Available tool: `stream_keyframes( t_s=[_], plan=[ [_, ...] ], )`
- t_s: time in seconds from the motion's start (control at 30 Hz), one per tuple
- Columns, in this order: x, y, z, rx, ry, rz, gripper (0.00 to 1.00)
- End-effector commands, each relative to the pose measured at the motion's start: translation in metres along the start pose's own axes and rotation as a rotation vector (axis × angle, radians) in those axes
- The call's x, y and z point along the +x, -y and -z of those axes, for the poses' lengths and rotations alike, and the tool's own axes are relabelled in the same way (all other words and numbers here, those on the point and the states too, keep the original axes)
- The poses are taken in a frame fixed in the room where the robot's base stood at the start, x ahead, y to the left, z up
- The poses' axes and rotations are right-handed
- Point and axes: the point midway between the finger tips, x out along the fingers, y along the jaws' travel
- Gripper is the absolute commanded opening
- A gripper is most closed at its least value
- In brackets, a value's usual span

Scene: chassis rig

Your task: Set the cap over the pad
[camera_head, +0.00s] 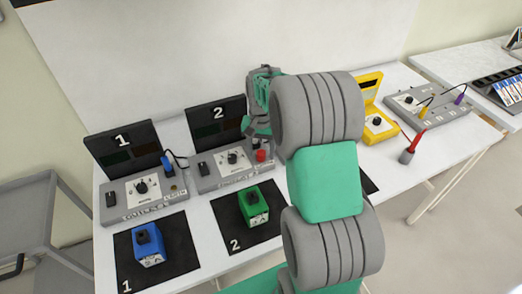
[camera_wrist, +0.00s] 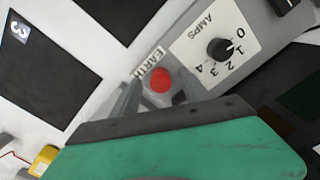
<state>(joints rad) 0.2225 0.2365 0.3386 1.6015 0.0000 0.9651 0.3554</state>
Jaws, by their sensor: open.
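A round red cap (camera_wrist: 160,80) sits beside the EARTH label on the grey unit numbered 2 (camera_head: 205,178). In the head view the red cap (camera_head: 261,156) shows at the unit's right end, just below my gripper (camera_head: 258,134). In the wrist view my gripper (camera_wrist: 160,95) is open, with its fingers on either side of the red cap. I cannot tell whether they touch it. No pad shows under the cap; a small brass-coloured round pad (camera_head: 173,188) shows at the EARTH end of unit 1.
Black mats carry a blue block (camera_head: 149,245) and a green block (camera_head: 254,207). A dial (camera_wrist: 220,49) stands close to my gripper. A yellow case (camera_head: 376,122), a red-handled tool (camera_head: 413,146) and a grey panel (camera_head: 428,107) are to the right. My arm hides the table's middle.

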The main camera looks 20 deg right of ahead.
Motion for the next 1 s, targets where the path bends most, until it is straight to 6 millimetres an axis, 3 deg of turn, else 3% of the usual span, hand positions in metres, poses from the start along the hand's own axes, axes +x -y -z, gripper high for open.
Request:
stream_keyframes(
  t_s=[0.27,0.5,0.63,1.0],
  plan=[
    [-0.008,0.0,0.001,0.0,-0.002,0.001,0.53],
    [-0.055,0.0,0.001,0.0,-0.005,0.002,0.53],
    [-0.073,0.0,0.001,0.0,-0.002,0.001,0.53],
    [-0.078,0.0,0.0,0.0,0.0,0.0,0.53]
  ],
)
